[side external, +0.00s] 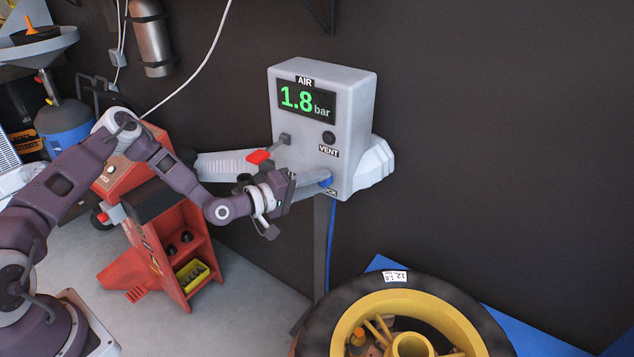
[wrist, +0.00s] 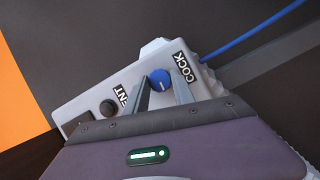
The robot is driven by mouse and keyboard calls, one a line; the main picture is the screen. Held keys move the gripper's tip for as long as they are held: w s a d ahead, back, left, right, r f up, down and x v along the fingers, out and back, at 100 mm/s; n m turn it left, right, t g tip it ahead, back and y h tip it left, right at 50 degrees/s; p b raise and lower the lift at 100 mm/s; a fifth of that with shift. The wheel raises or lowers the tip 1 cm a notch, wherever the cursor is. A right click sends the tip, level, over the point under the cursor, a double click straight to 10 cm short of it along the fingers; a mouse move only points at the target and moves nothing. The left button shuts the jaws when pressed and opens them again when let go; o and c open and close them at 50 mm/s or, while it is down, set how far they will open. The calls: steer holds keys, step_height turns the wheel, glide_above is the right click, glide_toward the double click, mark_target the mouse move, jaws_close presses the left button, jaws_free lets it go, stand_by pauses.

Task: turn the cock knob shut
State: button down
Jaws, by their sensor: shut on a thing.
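The cock knob (wrist: 160,79) is small, round and blue, next to the COCK label (wrist: 184,66) on the front of the grey air box (side external: 355,95). A pale mark shows on its face in the wrist view. My gripper (wrist: 161,86) has one finger on each side of the knob and is shut on it. In the side external view, my gripper (side external: 322,179) reaches the lower front of the box, where a bit of the blue knob (side external: 327,181) shows beside the fingers. The fingers hide part of the knob and label there. The display (side external: 307,101) reads 1.8 bar.
A dark VENT button (side external: 329,138) sits above the knob. A blue hose (side external: 331,240) hangs below. A tyre on a yellow rim (side external: 345,310) lies below; a red cart (side external: 150,240) stands left.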

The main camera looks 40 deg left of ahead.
steer(key=shift+n, duration=0.4)
steer(key=c, duration=1.1)
jaws_free()
steer(key=shift+o, duration=0.2)
steer(key=v, duration=0.7)
steer(key=shift+f, duration=0.1)
